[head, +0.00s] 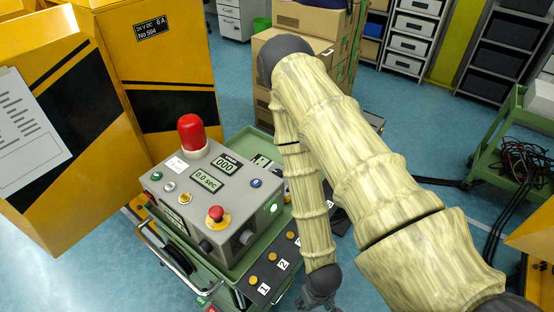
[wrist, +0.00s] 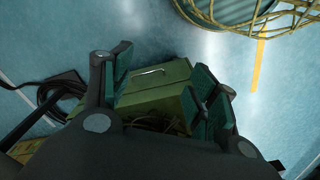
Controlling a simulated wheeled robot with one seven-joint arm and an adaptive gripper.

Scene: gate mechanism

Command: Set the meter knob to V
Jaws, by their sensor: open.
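A grey control box (head: 215,195) stands on a green cart (head: 263,135) in the head view. It has a red lamp on top, displays reading 000 and 0.0 sec, and several buttons. Dark round knobs (head: 247,237) show on its front side. No meter knob with a readable V mark can be made out; my arm covers part of the cart. My gripper (head: 320,292) hangs at the bottom edge of the head view, right of the numbered buttons. In the wrist view its fingers (wrist: 160,85) are apart and empty, with a green metal box (wrist: 152,82) beyond them.
Yellow-black gate cabinets (head: 165,75) stand at the left. Cardboard boxes (head: 300,20) are behind my arm, and a green trolley with cables (head: 515,155) is at the right. Blue floor is open between.

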